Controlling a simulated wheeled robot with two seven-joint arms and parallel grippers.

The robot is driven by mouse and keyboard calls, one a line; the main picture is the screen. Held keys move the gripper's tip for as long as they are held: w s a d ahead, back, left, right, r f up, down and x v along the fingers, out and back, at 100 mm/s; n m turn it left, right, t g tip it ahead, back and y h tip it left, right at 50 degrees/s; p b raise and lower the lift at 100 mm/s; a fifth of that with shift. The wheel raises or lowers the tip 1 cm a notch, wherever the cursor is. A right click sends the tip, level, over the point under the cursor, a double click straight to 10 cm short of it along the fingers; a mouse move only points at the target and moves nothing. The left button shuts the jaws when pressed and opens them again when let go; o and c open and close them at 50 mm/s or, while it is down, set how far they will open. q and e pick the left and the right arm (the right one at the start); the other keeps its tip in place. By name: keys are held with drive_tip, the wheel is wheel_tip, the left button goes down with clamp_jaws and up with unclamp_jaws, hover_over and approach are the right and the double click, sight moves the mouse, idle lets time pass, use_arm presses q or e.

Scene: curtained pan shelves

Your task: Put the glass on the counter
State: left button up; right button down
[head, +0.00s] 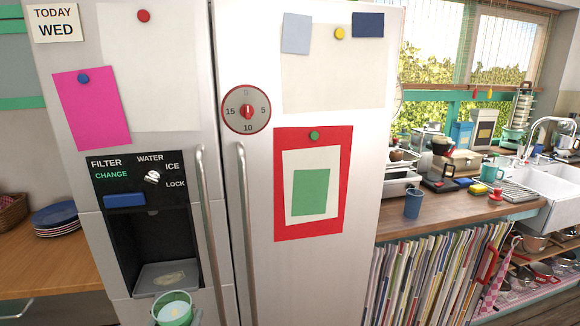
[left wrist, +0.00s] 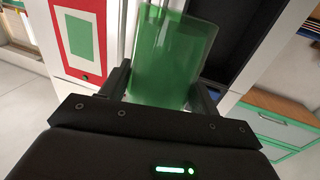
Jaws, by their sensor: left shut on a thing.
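The green glass (head: 173,308) shows at the bottom of the head view, in front of the fridge dispenser, with its pale inside visible from above. My left gripper (head: 175,319) is shut on it from both sides. In the left wrist view the translucent green glass (left wrist: 172,60) sits between the black fingers of the gripper (left wrist: 163,88). A wooden counter (head: 390,228) lies right of the fridge, under the window. Another wooden counter (head: 40,265) lies left of the fridge. My right gripper is not in view.
The fridge (head: 185,40) with long handles fills the middle. A blue cup (head: 412,205) stands near the right counter's front edge, with bare wood to its left. Blue plates (head: 57,217) sit on the left counter.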

use_arm(q)
drive_tip(key=shift+f, duration=0.65)
drive_tip(key=shift+r, duration=0.1)
drive_tip(key=r+p, duration=0.2)
drive_tip(key=w+r+p, duration=0.1)
drive_tip(key=p, duration=0.1)
drive_tip(key=shift+w+a+r, duration=0.1)
drive_tip(key=shift+a+r, duration=0.15)
drive_tip(key=shift+a, duration=0.1)
drive_tip(key=w+a+f+n+y+p, duration=0.1)
drive_tip(key=w+a+f+p, duration=0.1)
drive_tip(key=a, duration=0.2)
drive_tip(key=w+a+f+n+y+p, duration=0.1)
drive_tip(key=w+a+f+y+p, duration=0.1)
drive_tip(key=w+a, duration=0.1)
drive_tip(key=w+a+f+y+p, duration=0.1)
drive_tip(key=w+a+f+p, duration=0.1)
drive_tip(key=a+p, duration=0.1)
drive_tip(key=shift+w+a+n+g, duration=0.3)
drive_tip(key=shift+a+n, duration=0.1)
drive_tip(key=shift+a, duration=0.45)
drive_tip(key=shift+a, duration=0.1)
